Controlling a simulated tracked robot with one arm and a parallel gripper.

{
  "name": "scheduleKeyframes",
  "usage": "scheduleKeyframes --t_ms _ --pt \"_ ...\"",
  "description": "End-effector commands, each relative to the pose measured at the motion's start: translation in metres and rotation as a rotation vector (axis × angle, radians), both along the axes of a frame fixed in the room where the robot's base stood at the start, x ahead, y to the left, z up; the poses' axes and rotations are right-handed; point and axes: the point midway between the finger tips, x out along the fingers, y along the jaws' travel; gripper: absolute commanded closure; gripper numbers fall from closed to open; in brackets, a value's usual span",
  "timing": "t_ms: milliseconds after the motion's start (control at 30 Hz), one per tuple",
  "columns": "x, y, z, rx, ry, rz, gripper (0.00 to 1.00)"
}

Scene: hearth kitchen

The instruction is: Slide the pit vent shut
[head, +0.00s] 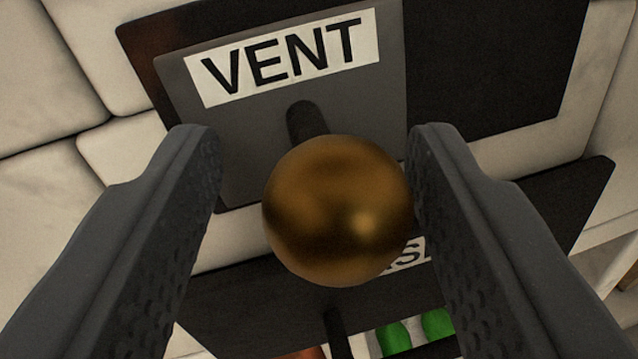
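The pit vent's grey sliding plate (245,150) carries a white "VENT" label (290,57). It sits at the left of its frame, and a dark opening or panel (490,65) shows to its right. A round brass knob (338,210) sticks out from the plate on a dark stem. My gripper (312,150) is open, with one finger on each side of the knob. The right finger looks very near or touching the knob's right side; a gap shows on the left. The knob hides part of the plate's lower edge.
Below the vent is a dark panel (250,310) with a partly hidden white label (412,255). Green round things (394,338) and a reddish thing show at the bottom edge. Pale stone blocks (50,80) surround the vent on the left.

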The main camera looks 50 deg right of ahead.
Motion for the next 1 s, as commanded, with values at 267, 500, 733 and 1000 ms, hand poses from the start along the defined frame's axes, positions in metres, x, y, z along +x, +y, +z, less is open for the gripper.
scheduleKeyframes --t_ms 267,500,733,1000 --pt "-0.005 0.007 0.0 0.0 0.001 0.0 0.52" --pt "-0.027 0.043 0.001 0.001 0.002 0.004 0.52" --pt "-0.053 0.083 0.0 -0.001 0.0 0.004 0.52" --pt "-0.073 0.111 -0.001 -0.001 0.002 0.002 0.52"
